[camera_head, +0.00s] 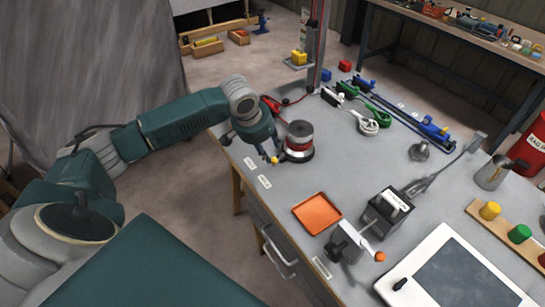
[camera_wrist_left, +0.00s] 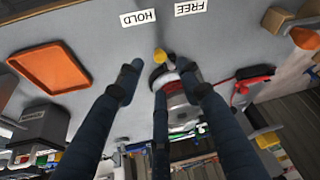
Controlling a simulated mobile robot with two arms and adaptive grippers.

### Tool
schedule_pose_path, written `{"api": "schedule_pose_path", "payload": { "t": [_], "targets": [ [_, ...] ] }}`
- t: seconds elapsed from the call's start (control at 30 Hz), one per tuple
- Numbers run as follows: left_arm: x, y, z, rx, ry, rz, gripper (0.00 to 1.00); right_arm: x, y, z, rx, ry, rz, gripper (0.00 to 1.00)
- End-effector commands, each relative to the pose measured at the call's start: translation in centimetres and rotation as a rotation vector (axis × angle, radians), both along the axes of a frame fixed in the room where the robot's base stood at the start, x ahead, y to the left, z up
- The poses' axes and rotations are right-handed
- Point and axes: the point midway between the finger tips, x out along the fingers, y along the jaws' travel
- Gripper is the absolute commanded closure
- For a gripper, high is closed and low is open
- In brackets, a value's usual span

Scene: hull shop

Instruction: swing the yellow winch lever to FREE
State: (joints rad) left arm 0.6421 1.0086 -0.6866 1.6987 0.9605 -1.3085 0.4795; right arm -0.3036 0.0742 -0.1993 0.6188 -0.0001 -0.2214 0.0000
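The winch (camera_head: 299,140) is a red and silver drum near the bench's left edge; it also shows in the wrist view (camera_wrist_left: 180,108). Its short lever has a yellow knob (camera_head: 274,160), seen in the wrist view (camera_wrist_left: 160,56) pointing toward the gap between the white HOLD label (camera_wrist_left: 138,18) and FREE label (camera_wrist_left: 190,8). In the head view the FREE label (camera_head: 250,164) lies farther back than the HOLD label (camera_head: 264,181). My left gripper (camera_head: 267,150) is open beside the winch, fingers spread around the knob's sides; contact is unclear. My right gripper is not in view.
An orange tray (camera_head: 317,213) lies in front of the winch. A dark boxy device (camera_head: 387,212) stands to its right. A red hooked cable (camera_wrist_left: 244,86) lies close to the winch. Green and blue tools (camera_head: 378,108) lie farther back. The bench between tray and winch is clear.

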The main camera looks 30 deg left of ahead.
Motion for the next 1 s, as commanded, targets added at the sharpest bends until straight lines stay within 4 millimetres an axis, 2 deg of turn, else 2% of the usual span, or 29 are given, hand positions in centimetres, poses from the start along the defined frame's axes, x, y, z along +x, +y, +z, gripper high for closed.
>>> {"api": "schedule_pose_path", "payload": {
  "t": [0.2,0.4,0.53,0.8,0.87,1.0],
  "targets": [
    [1.6,0.0,-3.9,0.000,0.002,0.001,0.63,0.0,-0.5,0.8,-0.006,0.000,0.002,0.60],
    [2.7,0.0,-6.4,0.000,0.000,-0.001,0.63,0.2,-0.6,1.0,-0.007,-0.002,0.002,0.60],
    [3.0,0.0,-7.0,0.003,-0.001,-0.002,0.63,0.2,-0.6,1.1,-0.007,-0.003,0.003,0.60],
    [3.0,0.0,-7.2,0.002,-0.002,-0.003,0.63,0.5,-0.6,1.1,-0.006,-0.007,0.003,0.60],
    [3.0,0.0,-7.2,0.002,-0.002,-0.003,0.73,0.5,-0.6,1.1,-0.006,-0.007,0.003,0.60],
    [3.0,0.0,-7.2,0.002,-0.002,-0.003,1.00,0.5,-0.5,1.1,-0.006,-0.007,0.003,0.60]
  ]
}}
